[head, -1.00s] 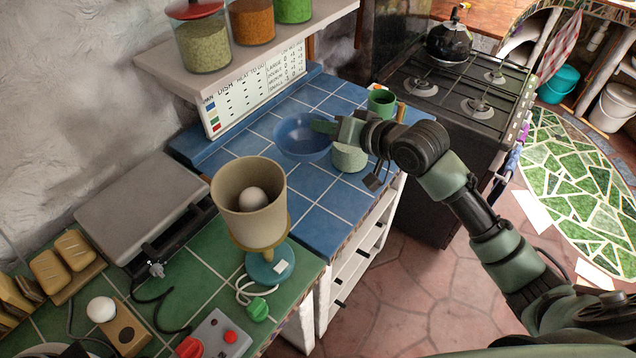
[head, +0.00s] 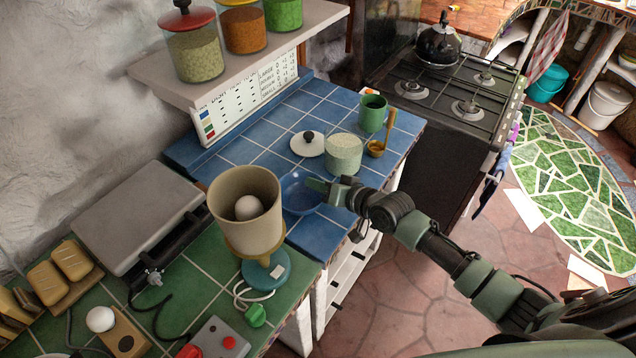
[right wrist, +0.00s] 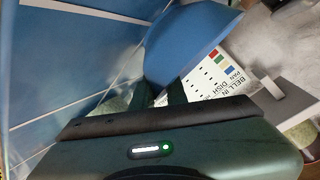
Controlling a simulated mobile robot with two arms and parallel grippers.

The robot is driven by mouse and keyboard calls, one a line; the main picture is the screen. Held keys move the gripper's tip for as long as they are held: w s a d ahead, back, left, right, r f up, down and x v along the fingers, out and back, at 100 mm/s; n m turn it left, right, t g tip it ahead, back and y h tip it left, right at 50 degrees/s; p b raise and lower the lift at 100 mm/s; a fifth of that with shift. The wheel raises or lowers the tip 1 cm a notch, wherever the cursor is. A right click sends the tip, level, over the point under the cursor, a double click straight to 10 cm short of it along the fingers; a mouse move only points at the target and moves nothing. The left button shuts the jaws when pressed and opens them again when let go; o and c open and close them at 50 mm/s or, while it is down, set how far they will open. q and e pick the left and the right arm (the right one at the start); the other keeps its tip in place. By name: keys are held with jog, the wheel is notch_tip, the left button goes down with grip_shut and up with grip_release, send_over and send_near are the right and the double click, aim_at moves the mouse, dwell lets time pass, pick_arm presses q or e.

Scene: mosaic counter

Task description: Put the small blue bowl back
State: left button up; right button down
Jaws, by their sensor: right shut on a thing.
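The small blue bowl (head: 297,198) is at the near end of the blue-tiled counter (head: 318,236), just right of the beige cup. My right gripper (head: 322,189) is shut on the bowl's right rim. The bowl looks upright; whether it touches the tiles I cannot tell. In the right wrist view the bowl (right wrist: 188,45) fills the top middle, with its rim between the dark green fingers (right wrist: 160,95). My left gripper is not in view.
A beige cup with a white ball (head: 247,207) stands close left of the bowl. A shelf (head: 235,70) with jars overhangs the back.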

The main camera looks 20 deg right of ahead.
jog(key=c, duration=1.4)
grip_release()
jog(key=b+v, duration=0.1)
jog(key=v, duration=1)
jog(key=shift+s+d+r, duration=0.2)
jog(key=shift+s+r, duration=0.05)
jog(key=shift+s, duration=0.2)
